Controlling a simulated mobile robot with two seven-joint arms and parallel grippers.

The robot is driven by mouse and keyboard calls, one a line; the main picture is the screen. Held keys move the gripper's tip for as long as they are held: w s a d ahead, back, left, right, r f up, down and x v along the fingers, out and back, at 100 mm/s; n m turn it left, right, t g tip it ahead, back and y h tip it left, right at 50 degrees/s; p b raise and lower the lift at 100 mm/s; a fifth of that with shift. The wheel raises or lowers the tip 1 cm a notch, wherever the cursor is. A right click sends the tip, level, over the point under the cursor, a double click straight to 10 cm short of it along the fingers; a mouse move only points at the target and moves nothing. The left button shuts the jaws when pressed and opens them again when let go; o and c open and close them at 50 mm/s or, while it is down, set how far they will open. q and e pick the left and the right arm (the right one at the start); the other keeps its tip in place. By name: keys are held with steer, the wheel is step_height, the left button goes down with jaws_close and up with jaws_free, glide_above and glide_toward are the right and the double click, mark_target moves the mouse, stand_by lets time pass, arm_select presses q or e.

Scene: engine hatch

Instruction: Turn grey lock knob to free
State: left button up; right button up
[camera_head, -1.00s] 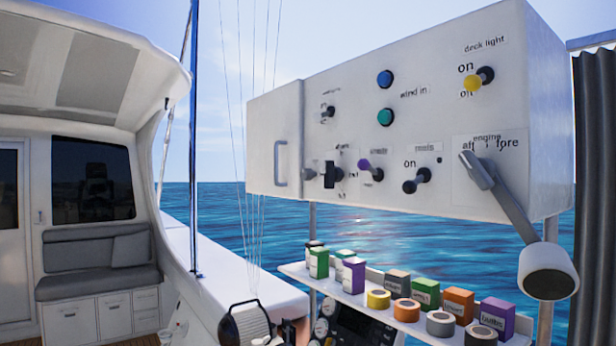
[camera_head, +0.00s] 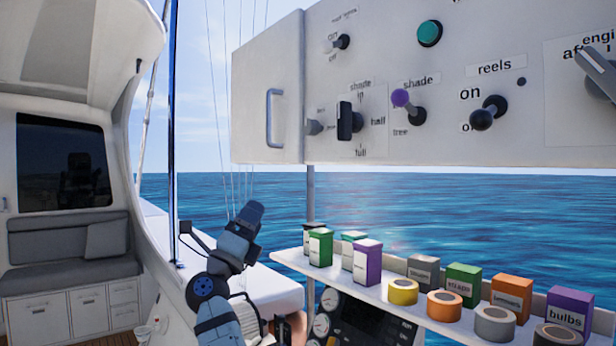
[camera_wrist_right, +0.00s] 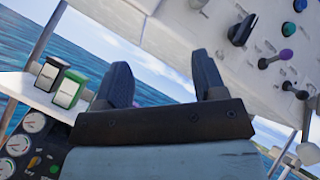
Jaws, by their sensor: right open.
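The small grey knob (camera_head: 314,127) sits on the white panel, left of the black selector, with tiny labels that I cannot read clearly. My right gripper (camera_head: 252,212) is below and left of the knob in the head view, clear of the panel. In the wrist view its two dark fingers (camera_wrist_right: 163,78) stand apart with nothing between them. My left gripper is not in view.
The black shade selector (camera_head: 345,121), purple-tipped lever (camera_head: 402,99) and black reels lever (camera_head: 488,112) are right of the knob. A door handle (camera_head: 274,118) is left. Below, a shelf (camera_head: 290,259) holds boxes and tape rolls. Open air lies between gripper and panel.

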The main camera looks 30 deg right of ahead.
mark_target(306, 128)
step_height(306, 128, up, 15)
steer(key=s+d+m+g+y+b, duration=0.25)
steer(key=m+g, duration=0.35)
steer(key=m, duration=0.3)
steer(key=p+x, duration=0.4)
steer(key=x, duration=0.8)
steer(key=shift+s+d+f, duration=0.1)
steer(key=shift+s, duration=0.05)
steer(key=c, duration=0.9)
